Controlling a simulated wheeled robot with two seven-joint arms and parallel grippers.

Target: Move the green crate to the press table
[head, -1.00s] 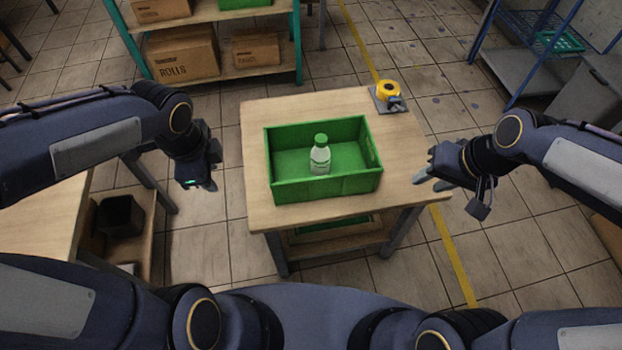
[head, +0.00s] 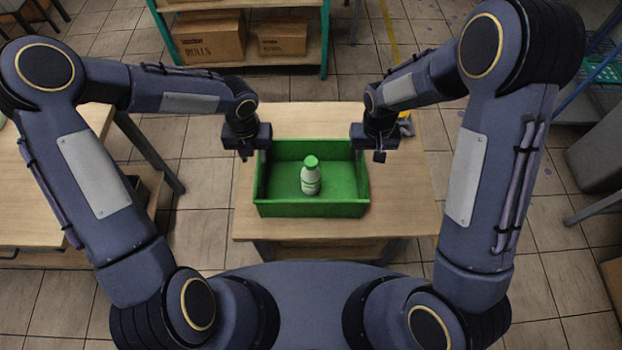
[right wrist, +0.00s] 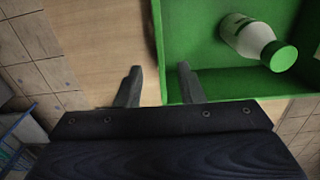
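The green crate (head: 312,208) sits on a small wooden table (head: 408,215) in front of me. A white bottle with a green cap (head: 311,178) stands inside it and also shows in the right wrist view (right wrist: 247,37). My left gripper (head: 253,156) is at the crate's left wall, fingers apart. My right gripper (head: 370,153) is at the right wall. In the right wrist view its two fingers (right wrist: 158,80) are open, one on each side of the crate wall (right wrist: 158,45), with gaps. I cannot tell which table is the press table.
Another wooden table (head: 40,185) stands at the left. A shelf with cardboard boxes (head: 210,38) is behind the crate's table. A blue rack (head: 598,60) stands at the far right. A yellow item on the table's back right corner is mostly hidden by my right arm.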

